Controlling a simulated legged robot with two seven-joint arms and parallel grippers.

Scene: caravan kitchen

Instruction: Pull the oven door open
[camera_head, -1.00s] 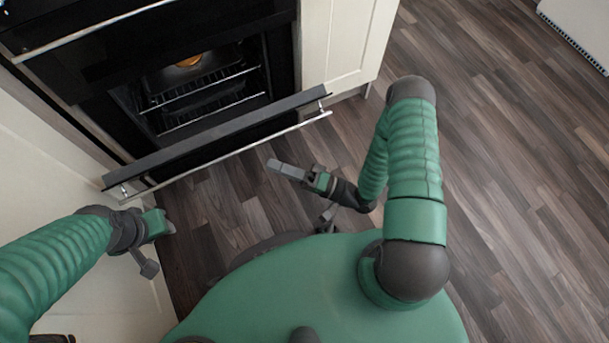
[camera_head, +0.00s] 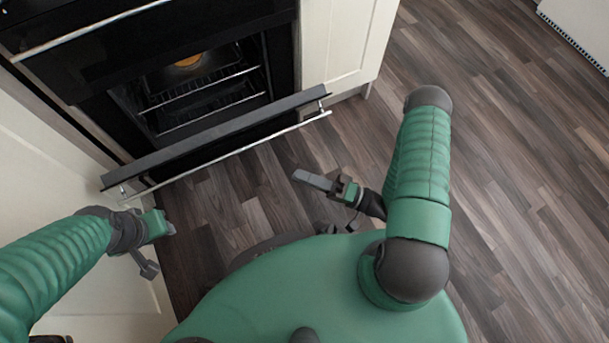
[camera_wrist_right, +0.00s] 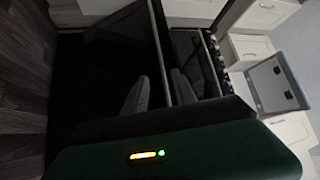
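The oven door (camera_head: 215,139) is partly open, tilted out and down from the black oven, so the lit inside with its racks (camera_head: 200,90) shows. The door's long silver handle (camera_head: 235,152) runs along its outer top edge. My right gripper (camera_head: 312,180) is to the right of and below the handle, apart from it. In the right wrist view its two grey fingers (camera_wrist_right: 160,92) show a gap between them with nothing held, beside the dark door. My left gripper (camera_head: 166,226) is below the handle's left end, apart from it; its fingers are not clear.
A cream cabinet (camera_head: 345,45) stands right of the oven, and a cream cabinet front (camera_head: 60,170) is on the left, close to my left arm. The wooden floor (camera_head: 500,170) is clear on the right. A white unit (camera_head: 580,30) is at the top right.

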